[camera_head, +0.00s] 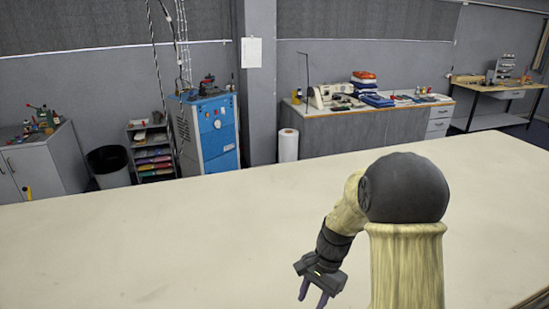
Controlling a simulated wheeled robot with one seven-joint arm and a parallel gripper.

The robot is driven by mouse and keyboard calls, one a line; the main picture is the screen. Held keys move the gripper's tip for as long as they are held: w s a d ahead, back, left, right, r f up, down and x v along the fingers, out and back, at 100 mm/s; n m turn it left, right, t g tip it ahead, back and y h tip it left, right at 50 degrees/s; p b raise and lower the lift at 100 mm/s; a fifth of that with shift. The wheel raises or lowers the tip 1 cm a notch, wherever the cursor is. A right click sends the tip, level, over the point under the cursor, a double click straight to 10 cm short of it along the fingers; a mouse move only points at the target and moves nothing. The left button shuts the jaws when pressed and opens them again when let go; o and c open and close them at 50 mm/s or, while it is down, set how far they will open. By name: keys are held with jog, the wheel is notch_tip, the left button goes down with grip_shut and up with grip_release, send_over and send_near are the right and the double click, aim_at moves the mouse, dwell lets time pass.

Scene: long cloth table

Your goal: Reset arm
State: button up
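My gripper (314,294) hangs at the lower middle of the head view, over the long pale table (150,240). My arm rises from the bottom right, bends at a dark round joint, and comes down to the left to the gripper. Two dark fingers point down and stand apart, with a gap between them. I see nothing between them. The tips are near the bottom edge of the picture, and how high they are above the table is hard to tell.
The visible tabletop is bare. Behind it are a blue cabinet (208,132), a black bin (108,165), a shelf unit (151,150), a white roll (288,145) and a workbench (350,127) with a sewing machine and folded cloths. All stand beyond the table's far edge.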

jog(key=s+d+r+n+t+h, duration=0.1)
jog(key=s+d+r+n+t, duration=0.1)
jog(key=s+r+n, duration=0.1)
jog(key=s+d+r+n+t+h, duration=0.2)
jog(key=s+r+n+t, duration=0.1)
jog(key=s+n, duration=0.3)
jog(key=shift+s+d, duration=0.3)
jog(key=shift+s, duration=0.3)
dwell(2.2)
